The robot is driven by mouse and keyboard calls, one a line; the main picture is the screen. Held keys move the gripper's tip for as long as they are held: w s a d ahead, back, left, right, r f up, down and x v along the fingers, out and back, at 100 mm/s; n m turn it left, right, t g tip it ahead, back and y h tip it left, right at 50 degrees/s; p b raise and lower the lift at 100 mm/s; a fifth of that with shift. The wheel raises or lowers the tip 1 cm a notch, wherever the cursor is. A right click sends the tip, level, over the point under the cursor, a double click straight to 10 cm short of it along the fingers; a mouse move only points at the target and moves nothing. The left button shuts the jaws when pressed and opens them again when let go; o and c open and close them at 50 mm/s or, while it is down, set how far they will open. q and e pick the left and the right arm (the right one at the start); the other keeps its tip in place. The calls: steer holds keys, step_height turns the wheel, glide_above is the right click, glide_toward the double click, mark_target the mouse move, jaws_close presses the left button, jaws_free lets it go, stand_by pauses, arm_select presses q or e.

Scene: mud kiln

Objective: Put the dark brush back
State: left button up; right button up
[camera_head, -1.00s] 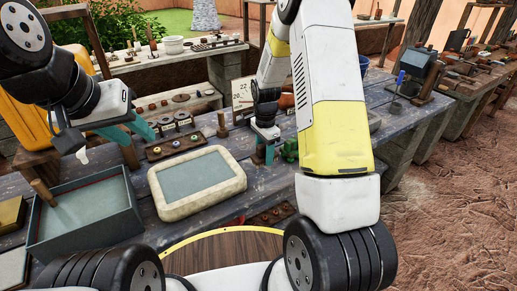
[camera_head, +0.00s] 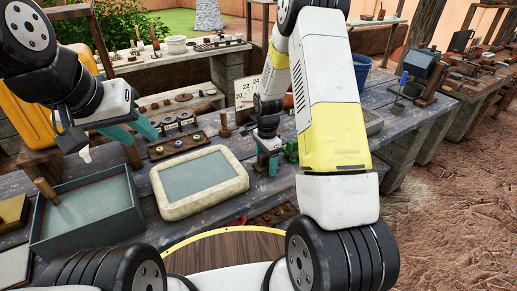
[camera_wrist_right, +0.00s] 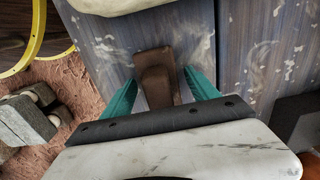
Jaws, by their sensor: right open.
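A dark brown wooden piece (camera_wrist_right: 155,75), which may be the dark brush, lies between the fingers of my right gripper (camera_wrist_right: 155,90) in the right wrist view. The fingers stand apart on either side of it, and its near end is hidden by the gripper body. In the head view my right gripper (camera_head: 267,163) points down low over the table, right of the pale-rimmed tray; the brown piece cannot be made out there. My left gripper (camera_head: 140,135) hangs over the table at the left, its teal fingers apart and apparently empty.
The pale-rimmed tray (camera_head: 243,183) lies mid-table. A grey box (camera_head: 85,235) with a wooden handle stands left of it. A wooden rack (camera_head: 160,152) with round pieces and a small wooden post (camera_head: 224,126) stand behind. Another rack (camera_head: 262,219) is near the front edge.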

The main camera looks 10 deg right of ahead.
steer(key=shift+r, duration=0.1)
step_height(320, 180, up, 12)
steer(key=shift+f, duration=0.1)
step_height(320, 180, up, 7)
steer(key=n+t, duration=0.1)
steer(key=n, duration=0.1)
glide_above(267, 168)
steer(key=s+r+n+t+y, duration=0.2)
steer(key=s+r+n, duration=0.3)
steer(key=s+r, duration=0.4)
steer(key=s+a+r+n+t, duration=0.1)
steer(key=s+r+n, duration=0.1)
steer(key=s, duration=0.4)
steer(key=s+a+r+n+t, duration=0.1)
steer(key=s+r+n+t, duration=0.1)
steer(key=s+n, duration=0.3)
steer(key=shift+s+r+n, duration=0.3)
steer(key=shift+s+r, duration=0.45)
steer(key=shift+r, duration=0.05)
steer(key=shift+d, duration=0.15)
